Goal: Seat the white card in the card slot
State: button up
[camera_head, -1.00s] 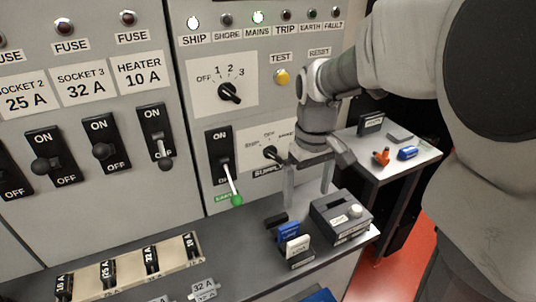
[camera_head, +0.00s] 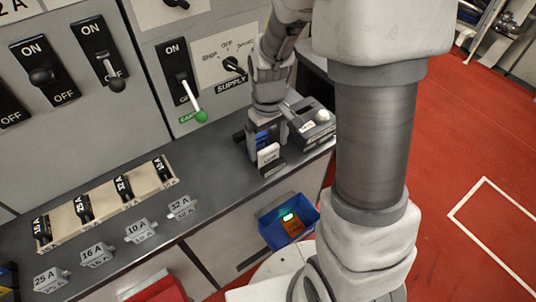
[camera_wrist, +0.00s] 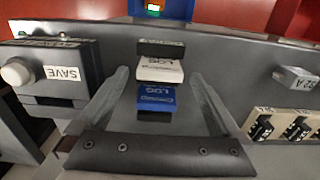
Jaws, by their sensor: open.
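The white card (camera_head: 268,154), marked LOG, stands upright in a small dark rack (camera_head: 272,168) near the bench's front edge. In the wrist view the white card (camera_wrist: 160,69) lies in front of a blue card (camera_wrist: 156,98), also marked LOG. My gripper (camera_head: 266,128) points down over the rack, open. In the wrist view the fingers of my gripper (camera_wrist: 158,76) stand either side of the cards, with gaps visible. The grey reader box (camera_head: 311,128) with a white knob is close to the right. Its SAVE label shows in the wrist view (camera_wrist: 62,73); I cannot make out the card slot clearly.
A blue bin (camera_head: 268,235) with a green light hangs below the bench edge. A fuse strip (camera_head: 103,207) and several grey labelled fuse blocks (camera_head: 139,231) lie to the left. A switch panel with a green-tipped lever (camera_head: 200,116) rises behind.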

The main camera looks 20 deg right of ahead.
notch_tip(320, 180, down, 2)
jog(key=shift+f, duration=0.1)
jog(key=c, duration=1.3)
